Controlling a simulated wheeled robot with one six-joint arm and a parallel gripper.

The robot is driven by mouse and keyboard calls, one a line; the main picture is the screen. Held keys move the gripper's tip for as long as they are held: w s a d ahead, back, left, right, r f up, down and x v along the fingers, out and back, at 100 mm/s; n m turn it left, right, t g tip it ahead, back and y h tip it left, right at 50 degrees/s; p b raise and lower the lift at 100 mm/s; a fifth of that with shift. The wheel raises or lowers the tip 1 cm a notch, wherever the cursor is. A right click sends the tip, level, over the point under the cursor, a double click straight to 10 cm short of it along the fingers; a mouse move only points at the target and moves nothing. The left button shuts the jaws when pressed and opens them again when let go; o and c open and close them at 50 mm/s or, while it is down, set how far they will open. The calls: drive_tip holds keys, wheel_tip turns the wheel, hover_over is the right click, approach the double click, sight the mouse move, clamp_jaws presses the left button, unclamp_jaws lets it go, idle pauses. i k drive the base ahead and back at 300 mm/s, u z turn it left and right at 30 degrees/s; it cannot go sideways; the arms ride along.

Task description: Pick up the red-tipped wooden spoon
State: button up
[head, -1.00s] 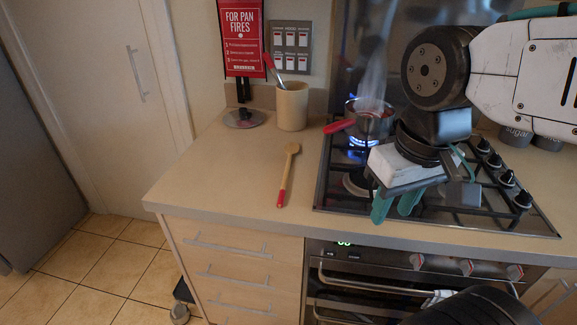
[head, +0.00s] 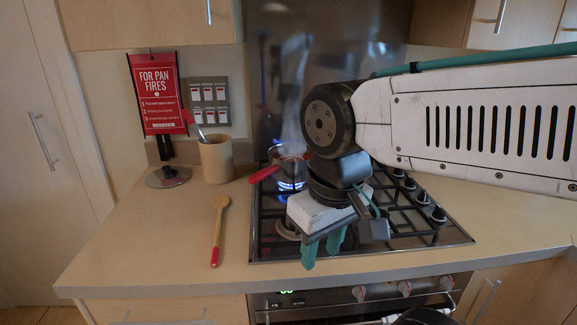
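The wooden spoon (head: 219,228) lies flat on the counter, left of the hob. Its bowl points away and its red handle tip is toward the front edge. My gripper (head: 324,252) hangs over the front of the hob, to the right of the spoon and apart from it. Its two green fingers point down with a gap between them, and nothing shows in the gap.
A steaming pan (head: 289,163) with a red handle sits over a lit blue flame on the hob (head: 262,240). A utensil pot (head: 216,160) and a lid (head: 168,177) stand at the back left. The counter around the spoon is clear.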

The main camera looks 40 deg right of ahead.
sight(221, 201)
drive_tip(key=z, duration=0.05)
drive_tip(key=k, duration=0.5)
drive_tip(key=u, duration=1.3)
drive_tip(key=i, duration=1)
drive_tip(key=z, duration=1.65)
